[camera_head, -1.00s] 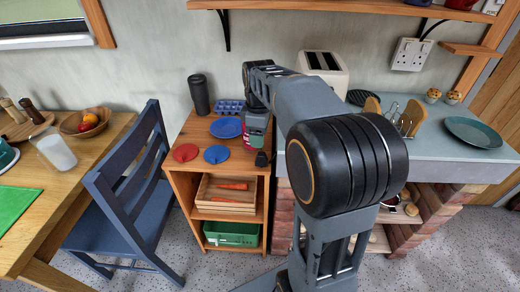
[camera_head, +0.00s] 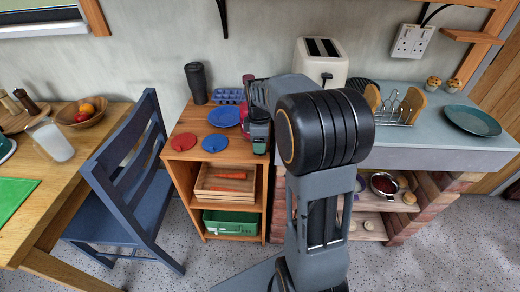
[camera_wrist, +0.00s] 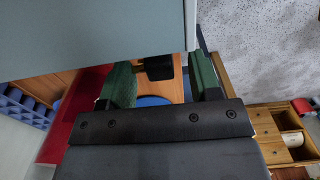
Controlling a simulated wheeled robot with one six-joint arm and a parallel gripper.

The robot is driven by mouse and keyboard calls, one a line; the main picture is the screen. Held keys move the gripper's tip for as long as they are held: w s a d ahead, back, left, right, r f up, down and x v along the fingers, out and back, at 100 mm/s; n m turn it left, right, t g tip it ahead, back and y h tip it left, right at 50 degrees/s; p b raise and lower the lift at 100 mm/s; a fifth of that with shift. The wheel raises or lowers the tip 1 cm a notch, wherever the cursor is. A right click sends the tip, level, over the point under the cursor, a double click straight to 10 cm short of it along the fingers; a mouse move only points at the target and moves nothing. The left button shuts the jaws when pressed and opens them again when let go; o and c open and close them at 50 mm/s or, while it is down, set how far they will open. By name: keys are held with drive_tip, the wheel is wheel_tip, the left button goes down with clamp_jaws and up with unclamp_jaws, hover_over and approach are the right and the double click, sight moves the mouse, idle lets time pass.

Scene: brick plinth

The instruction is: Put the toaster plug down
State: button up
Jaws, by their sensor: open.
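A small black object, probably the toaster plug (camera_wrist: 158,68), shows in the wrist view between my green fingertips, over the wooden cabinet top. I cannot tell whether it touches the wood. In the head view the plug is not clearly distinct from my gripper. My gripper (camera_head: 259,143) points down at the right edge of the cabinet top (camera_head: 187,155), beside the counter. Its two fingers also show in the wrist view (camera_wrist: 163,82), apart, with the black object in the gap. The cream toaster (camera_head: 320,66) stands on the counter at the back.
The grey-blue counter (camera_head: 440,142) rises close to the right of my gripper. The cabinet top also holds a blue plate (camera_head: 223,117), a red disc (camera_head: 184,142), a blue disc (camera_head: 215,143), a blue tray (camera_head: 229,96) and a black tumbler (camera_head: 196,83). A blue chair (camera_head: 126,150) stands left.

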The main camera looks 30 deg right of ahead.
drive_tip(key=shift+f, duration=1.45)
drive_tip(key=shift+c, duration=0.4)
clamp_jaws()
drive_tip(key=shift+r, duration=0.15)
